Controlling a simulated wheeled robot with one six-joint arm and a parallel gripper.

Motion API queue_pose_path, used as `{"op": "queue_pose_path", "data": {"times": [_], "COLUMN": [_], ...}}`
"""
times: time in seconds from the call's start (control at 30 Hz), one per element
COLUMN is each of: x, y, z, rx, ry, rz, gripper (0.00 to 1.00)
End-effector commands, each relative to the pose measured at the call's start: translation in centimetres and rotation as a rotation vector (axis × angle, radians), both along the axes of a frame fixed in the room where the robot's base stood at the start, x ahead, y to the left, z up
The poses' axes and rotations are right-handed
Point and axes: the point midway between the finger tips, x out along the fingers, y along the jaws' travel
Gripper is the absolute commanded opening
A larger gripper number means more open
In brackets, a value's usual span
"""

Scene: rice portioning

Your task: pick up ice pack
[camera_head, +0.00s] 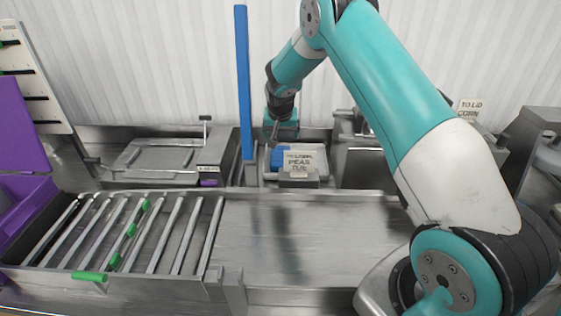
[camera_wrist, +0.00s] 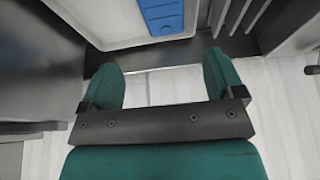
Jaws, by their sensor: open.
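The blue ice pack (camera_head: 278,156) lies in a light tray (camera_head: 318,149) at the back of the counter, partly hidden behind a label sign. In the wrist view the ice pack (camera_wrist: 163,14) shows at the top, cut off by the picture edge, inside the white tray (camera_wrist: 88,38). My gripper (camera_head: 272,137) is above the tray area, by the back wall. In the wrist view my gripper's two teal fingers (camera_wrist: 164,72) are apart with nothing between them. The ice pack is beyond the fingertips, not touching them.
A sign reading PEAS (camera_head: 300,162) stands in front of the tray. A tall blue post (camera_head: 244,85) rises just left of my gripper. A metal unit with a handle (camera_head: 165,158) is at left. Rollers (camera_head: 125,236) lie front left; the steel counter (camera_head: 330,235) is clear.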

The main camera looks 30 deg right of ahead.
Motion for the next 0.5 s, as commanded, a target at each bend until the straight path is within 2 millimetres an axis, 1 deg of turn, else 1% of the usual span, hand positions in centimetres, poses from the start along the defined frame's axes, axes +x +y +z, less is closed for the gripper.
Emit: {"op": "queue_pose_path", "data": {"times": [0.03,0.2,0.33,0.4,0.5], "x": [0.4,1.6,2.4,2.7,2.9], "y": [-0.3,-1.1,-1.6,-1.8,-1.9], "z": [-2.0,-5.6,-7.7,-8.4,-8.8], "rx": [0.000,0.000,0.000,0.000,0.001], "ry": [0.002,0.001,0.001,0.001,0.001], "rz": [0.000,0.001,0.001,0.002,0.002], "gripper": [0.87,0.87,0.87,0.87,0.87]}}
